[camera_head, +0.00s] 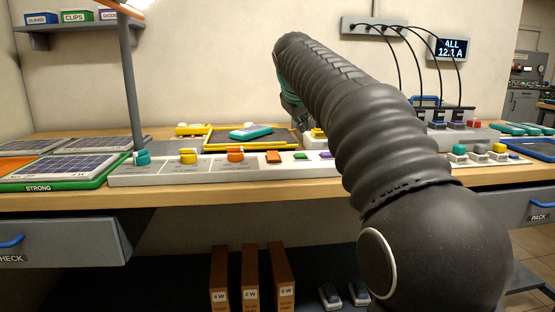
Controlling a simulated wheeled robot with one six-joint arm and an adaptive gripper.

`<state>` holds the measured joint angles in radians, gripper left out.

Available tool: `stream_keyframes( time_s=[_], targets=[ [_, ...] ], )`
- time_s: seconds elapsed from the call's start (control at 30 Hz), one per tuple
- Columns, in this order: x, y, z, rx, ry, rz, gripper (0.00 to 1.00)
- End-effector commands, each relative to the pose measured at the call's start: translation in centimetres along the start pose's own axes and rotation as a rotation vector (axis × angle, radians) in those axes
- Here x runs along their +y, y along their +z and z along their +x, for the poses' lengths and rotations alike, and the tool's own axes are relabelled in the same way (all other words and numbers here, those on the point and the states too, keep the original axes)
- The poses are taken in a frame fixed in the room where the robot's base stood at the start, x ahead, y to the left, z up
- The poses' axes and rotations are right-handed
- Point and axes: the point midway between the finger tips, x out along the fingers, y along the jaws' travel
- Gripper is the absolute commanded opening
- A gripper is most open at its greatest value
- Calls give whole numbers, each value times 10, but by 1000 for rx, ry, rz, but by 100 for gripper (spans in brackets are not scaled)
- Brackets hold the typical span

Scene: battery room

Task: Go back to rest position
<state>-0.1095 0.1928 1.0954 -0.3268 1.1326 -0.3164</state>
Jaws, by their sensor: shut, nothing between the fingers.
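My arm, in a dark ribbed sleeve, reaches from the lower right up and over the workbench (190,193). My gripper (297,122) shows only in part at the arm's far end, beyond the sleeve, near the right side of a yellow-edged tray (210,145). It is shut, and I see nothing held in it. A teal block (250,133) lies in the tray, to the left of the gripper and apart from it. The arm hides part of the bench behind it.
A pale strip with coloured knobs (125,180) runs along the bench front. Solar panels (60,166) lie at left, beside a grey post (131,85). Charging cradles (447,118) with cables stand at right. Drawers (65,240) stick out below the bench.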

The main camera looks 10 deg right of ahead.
Motion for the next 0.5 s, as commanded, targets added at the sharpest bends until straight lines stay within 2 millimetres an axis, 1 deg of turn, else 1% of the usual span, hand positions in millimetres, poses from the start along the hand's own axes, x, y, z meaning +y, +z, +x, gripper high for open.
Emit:
stream_keyframes(
  time_s=[0.03,0.07,0.17,0.2,0.37,0.4,0.47,0.5],
  targets=[
    [-2,10,-7,-3,-8,12,0],
    [-5,18,-10,-6,-15,21,0],
    [-16,49,-24,-20,-45,59,0],
    [-23,64,-29,-26,-59,76,0],
    [-51,124,-47,-52,-110,149,0],
    [-60,140,-50,-60,-123,168,0],
    [-72,165,-55,-71,-140,198,0],
    [-81,182,-58,-79,-152,217,0]
  ],
)
